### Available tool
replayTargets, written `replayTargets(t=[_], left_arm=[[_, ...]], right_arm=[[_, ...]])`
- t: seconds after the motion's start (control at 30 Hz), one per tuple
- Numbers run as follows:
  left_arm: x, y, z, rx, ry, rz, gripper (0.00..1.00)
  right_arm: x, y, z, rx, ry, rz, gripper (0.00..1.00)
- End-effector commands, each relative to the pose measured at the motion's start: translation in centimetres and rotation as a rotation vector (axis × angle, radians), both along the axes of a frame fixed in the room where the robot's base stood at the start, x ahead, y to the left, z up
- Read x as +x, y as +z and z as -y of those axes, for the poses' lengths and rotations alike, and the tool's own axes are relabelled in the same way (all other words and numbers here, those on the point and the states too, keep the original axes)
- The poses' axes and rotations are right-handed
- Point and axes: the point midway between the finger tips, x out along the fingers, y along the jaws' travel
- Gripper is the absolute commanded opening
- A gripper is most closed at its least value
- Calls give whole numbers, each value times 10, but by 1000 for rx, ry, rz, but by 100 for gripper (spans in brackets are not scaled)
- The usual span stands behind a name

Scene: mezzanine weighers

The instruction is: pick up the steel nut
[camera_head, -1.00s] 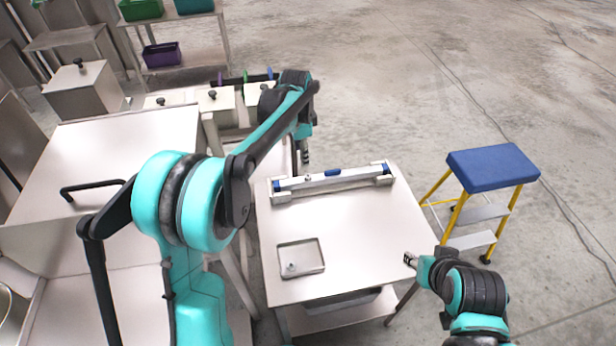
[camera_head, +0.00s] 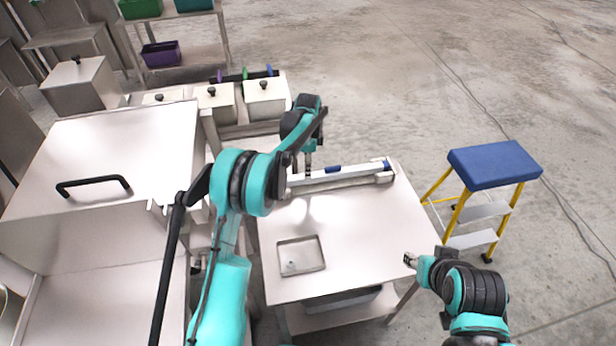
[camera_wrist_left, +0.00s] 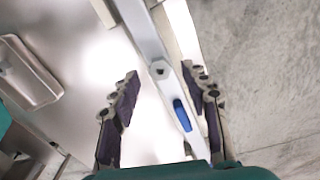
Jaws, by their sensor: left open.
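The steel nut (camera_wrist_left: 160,68) shows in the left wrist view as a small grey piece with a dark hole, on top of a long pale bar (camera_wrist_left: 148,38). In the head view the nut is hidden by my left gripper (camera_head: 308,172), which is over the left part of the bar (camera_head: 352,173). In the left wrist view my left gripper (camera_wrist_left: 163,100) is open, with one finger on each side of the bar and nothing between them gripped. My right gripper (camera_head: 410,259) is at the table's right edge, too small to read.
A shallow tray (camera_head: 322,252) with a small light object in it lies on the steel table (camera_head: 370,225). The bar carries a blue part (camera_head: 333,169). A blue-topped step stool (camera_head: 495,165) stands right of the table. Lidded bins (camera_head: 265,98) stand behind. The table's middle is clear.

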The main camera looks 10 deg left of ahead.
Motion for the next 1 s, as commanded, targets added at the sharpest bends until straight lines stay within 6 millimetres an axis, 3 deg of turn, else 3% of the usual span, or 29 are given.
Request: replayTargets(t=[0.1, 0.33, 0.5, 1.0], left_arm=[[0, -17, 0, 0, 0, 0, 46], [0, -18, 0, 0, 0, 0, 46], [0, -18, 0, 0, 0, 0, 1], [0, -8, 0, 0, 0, 0, 0]], right_arm=[[0, -7, 0, 0, 0, 0, 40], [0, -6, 0, 0, 0, 0, 40], [0, -6, 0, 0, 0, 0, 40], [0, -2, 0, 0, 0, 0, 40]])
